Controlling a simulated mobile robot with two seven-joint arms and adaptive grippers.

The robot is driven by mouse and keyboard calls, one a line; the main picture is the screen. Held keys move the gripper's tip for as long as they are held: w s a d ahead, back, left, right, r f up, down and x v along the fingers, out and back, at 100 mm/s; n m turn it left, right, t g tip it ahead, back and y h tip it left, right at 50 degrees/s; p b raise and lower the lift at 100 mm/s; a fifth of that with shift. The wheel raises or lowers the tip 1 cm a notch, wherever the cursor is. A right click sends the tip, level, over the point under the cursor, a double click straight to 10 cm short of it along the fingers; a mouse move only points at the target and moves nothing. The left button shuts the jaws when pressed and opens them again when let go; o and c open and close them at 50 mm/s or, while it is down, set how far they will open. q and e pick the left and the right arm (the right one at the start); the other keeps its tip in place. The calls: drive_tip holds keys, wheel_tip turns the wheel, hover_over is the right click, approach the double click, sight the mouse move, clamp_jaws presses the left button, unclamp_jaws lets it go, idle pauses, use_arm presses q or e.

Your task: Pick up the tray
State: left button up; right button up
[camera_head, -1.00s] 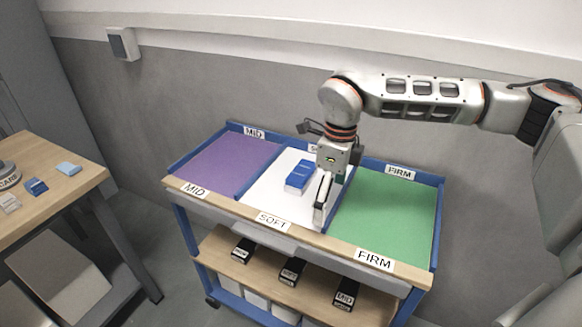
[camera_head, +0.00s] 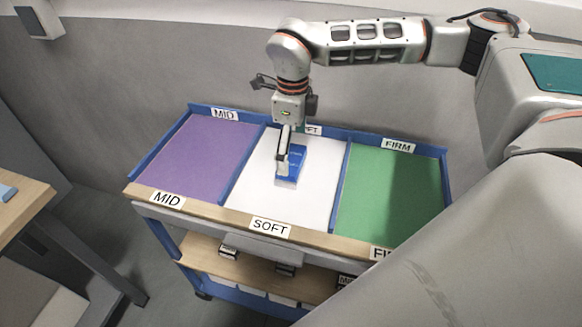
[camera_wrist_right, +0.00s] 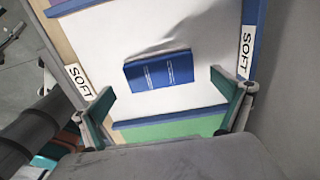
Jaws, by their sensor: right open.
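No separate tray stands out; the cart's top (camera_head: 270,208) is a blue-edged tray-like surface split into three bays. A blue box-like item (camera_head: 294,160) with small white print lies in the white middle bay marked SOFT. My right gripper (camera_head: 283,158) points down over this item and hides part of its left side. In the right wrist view, the gripper (camera_wrist_right: 164,86) is open, with its two fingers apart and the blue item (camera_wrist_right: 159,71) lying ahead of the gap between them. Whether a finger touches it I cannot tell. My left gripper is not in view.
A purple bay (camera_head: 205,155) marked MID is on the left and a green bay (camera_head: 390,195) marked FIRM on the right; both look empty. Low blue dividers separate the bays. A wooden table (camera_head: 20,205) stands at the left. A grey wall is behind.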

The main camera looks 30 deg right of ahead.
sight(292, 159)
wheel_tip(292, 159, down, 4)
drive_tip(key=shift+f, duration=0.2)
drive_tip(key=c, duration=1.1)
drive_tip(key=shift+r, duration=0.1)
